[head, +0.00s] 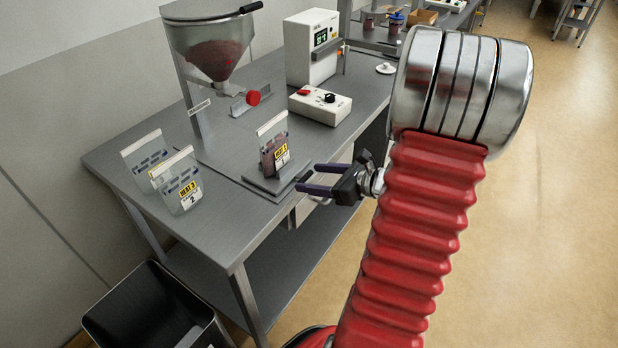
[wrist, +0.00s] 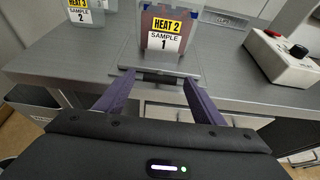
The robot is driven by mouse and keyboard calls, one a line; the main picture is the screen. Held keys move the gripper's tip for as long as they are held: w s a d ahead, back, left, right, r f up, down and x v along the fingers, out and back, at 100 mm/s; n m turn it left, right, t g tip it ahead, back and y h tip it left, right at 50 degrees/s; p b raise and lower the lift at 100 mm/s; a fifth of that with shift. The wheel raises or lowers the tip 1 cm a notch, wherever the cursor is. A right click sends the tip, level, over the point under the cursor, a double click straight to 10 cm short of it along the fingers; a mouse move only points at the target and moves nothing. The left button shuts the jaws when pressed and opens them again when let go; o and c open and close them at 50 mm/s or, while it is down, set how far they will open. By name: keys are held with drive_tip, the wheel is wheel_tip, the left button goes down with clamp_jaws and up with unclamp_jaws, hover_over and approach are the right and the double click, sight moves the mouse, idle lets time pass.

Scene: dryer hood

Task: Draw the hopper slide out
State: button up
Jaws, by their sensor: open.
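The hopper (head: 212,50) is a clear funnel with dark red granules, on a grey post at the back of the bench. Below its outlet, the hopper slide (head: 238,106) shows as a small metal plate with a red knob (head: 253,97) at its right end. My gripper (head: 303,178) is open, its two purple fingers apart at the bench's front edge, well in front of and below the knob. In the wrist view my gripper (wrist: 159,82) points at the edge of a metal plate, with nothing seen held. The hopper and slide are not in the wrist view.
A bag marked HEAT 2 sample 1 (head: 281,157) stands on a metal plate (head: 262,187) just beyond my fingers. More sample bags (head: 185,190) stand at left. A control box (head: 320,105) and white instrument (head: 306,60) stand behind. A black bin (head: 150,305) is below.

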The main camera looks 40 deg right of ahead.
drive_tip(key=v, duration=1.1)
drive_tip(key=shift+f, duration=0.1)
drive_tip(key=w+a+r+n+g+y, duration=0.1)
drive_tip(key=a+n+g, duration=0.3)
drive_tip(key=a+n, duration=0.55)
drive_tip(key=w+a+r+n+g+y, duration=0.15)
drive_tip(key=a+n+g, duration=0.35)
drive_tip(key=a, duration=0.7)
drive_tip(key=s+a+r+n+h, duration=0.2)
drive_tip(key=a+n, duration=0.3)
drive_tip(key=n, duration=0.4)
drive_tip(key=s+a+r+n+t+h, duration=0.1)
drive_tip(key=s+a+r+n+h, duration=0.2)
drive_tip(key=n, duration=0.6)
wheel_tip(320, 180, up, 2)
drive_tip(key=shift+s+a+r+t+h, duration=0.1)
drive_tip(key=shift+s+a+t+h, duration=0.3)
drive_tip(key=shift+a, duration=0.7)
drive_tip(key=shift+w+n, duration=0.1)
drive_tip(key=shift+n, duration=0.15)
